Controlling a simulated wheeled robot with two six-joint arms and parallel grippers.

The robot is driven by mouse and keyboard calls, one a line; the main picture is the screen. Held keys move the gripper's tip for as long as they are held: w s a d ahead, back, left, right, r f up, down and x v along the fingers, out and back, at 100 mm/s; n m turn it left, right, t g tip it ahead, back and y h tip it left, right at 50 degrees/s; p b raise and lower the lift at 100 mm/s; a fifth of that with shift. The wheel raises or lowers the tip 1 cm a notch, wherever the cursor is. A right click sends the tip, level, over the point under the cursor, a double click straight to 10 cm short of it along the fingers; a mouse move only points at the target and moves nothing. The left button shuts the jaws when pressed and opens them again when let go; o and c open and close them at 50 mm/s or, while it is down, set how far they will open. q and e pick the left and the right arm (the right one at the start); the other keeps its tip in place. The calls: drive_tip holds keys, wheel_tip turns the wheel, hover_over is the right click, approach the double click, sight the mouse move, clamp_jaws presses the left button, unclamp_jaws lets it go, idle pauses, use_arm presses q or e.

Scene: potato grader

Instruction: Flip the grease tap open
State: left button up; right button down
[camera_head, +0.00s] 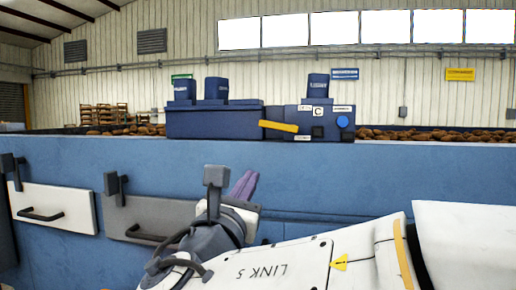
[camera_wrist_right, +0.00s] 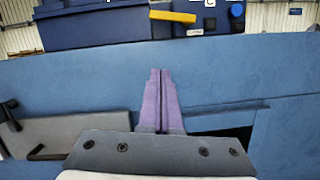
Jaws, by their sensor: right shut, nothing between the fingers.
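A yellow lever (camera_head: 279,126), which looks like the grease tap's handle, lies nearly level on the front of a dark blue machine housing (camera_head: 215,124). It also shows at the top of the right wrist view (camera_wrist_right: 172,16). I cannot tell from its pose whether the tap is open or shut. My right gripper (camera_head: 250,176) has purple fingers, closed together and empty. It is in front of the blue panel, below and apart from the lever. In the right wrist view its fingertips (camera_wrist_right: 160,71) point up toward the lever. My left gripper is not in view.
A blue wall panel (camera_head: 400,175) spans the view below the housing. A round blue knob (camera_head: 342,121) and a black square part (camera_head: 317,132) sit right of the lever. White (camera_head: 60,207) and grey (camera_head: 150,217) drawer fronts with black handles are at left. Potatoes (camera_head: 430,135) lie behind.

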sight(279, 126)
drive_tip(key=shift+r, duration=0.15)
drive_tip(key=w+d+r+p, duration=0.3)
drive_tip(key=w+r+p, duration=0.3)
drive_tip(key=w, duration=0.3)
drive_tip(key=shift+d+r, duration=0.15)
drive_tip(key=shift+d, duration=0.2)
idle(0.4)
drive_tip(key=shift+a+r+m+b, duration=0.1)
drive_tip(key=shift+m+b, duration=0.3)
